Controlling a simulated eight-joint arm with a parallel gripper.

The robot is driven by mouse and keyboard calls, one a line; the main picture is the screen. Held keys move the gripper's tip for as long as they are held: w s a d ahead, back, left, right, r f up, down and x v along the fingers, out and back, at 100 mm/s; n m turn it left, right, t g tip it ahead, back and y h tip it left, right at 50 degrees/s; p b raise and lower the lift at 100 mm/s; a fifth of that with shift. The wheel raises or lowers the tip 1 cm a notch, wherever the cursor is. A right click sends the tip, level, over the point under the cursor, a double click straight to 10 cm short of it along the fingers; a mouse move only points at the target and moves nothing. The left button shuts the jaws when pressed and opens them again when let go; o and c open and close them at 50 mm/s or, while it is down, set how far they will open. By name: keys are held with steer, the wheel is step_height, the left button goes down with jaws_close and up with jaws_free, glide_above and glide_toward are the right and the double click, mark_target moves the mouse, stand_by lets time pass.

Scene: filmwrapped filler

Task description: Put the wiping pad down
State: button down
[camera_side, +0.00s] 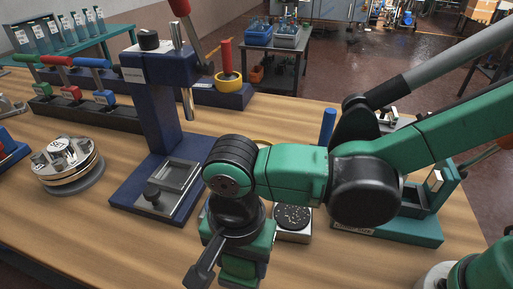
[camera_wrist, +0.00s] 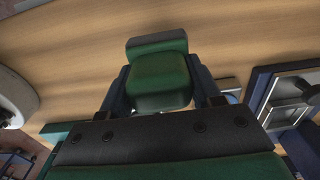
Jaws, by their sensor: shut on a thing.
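The wood tabletop shows beyond the pad. In the side view my gripper (camera_side: 238,252) points down at the front middle of the bench, and its fingers and the pad are largely hidden or cut off there. I cannot tell whether the pad touches the table.
A dark blue press (camera_side: 158,120) with a metal plate stands left of my gripper. A round metal fixture (camera_side: 68,165) is farther left. A small pad with a black disc (camera_side: 292,218) lies to the right, near a green fixture (camera_side: 415,225). Bare wood (camera_side: 110,245) lies at front left.

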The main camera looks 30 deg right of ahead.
mark_target(243, 274)
steer(key=shift+f, duration=2.2)
steer(key=shift+c, duration=0.8)
jaws_free()
steer(key=shift+f, duration=0.15)
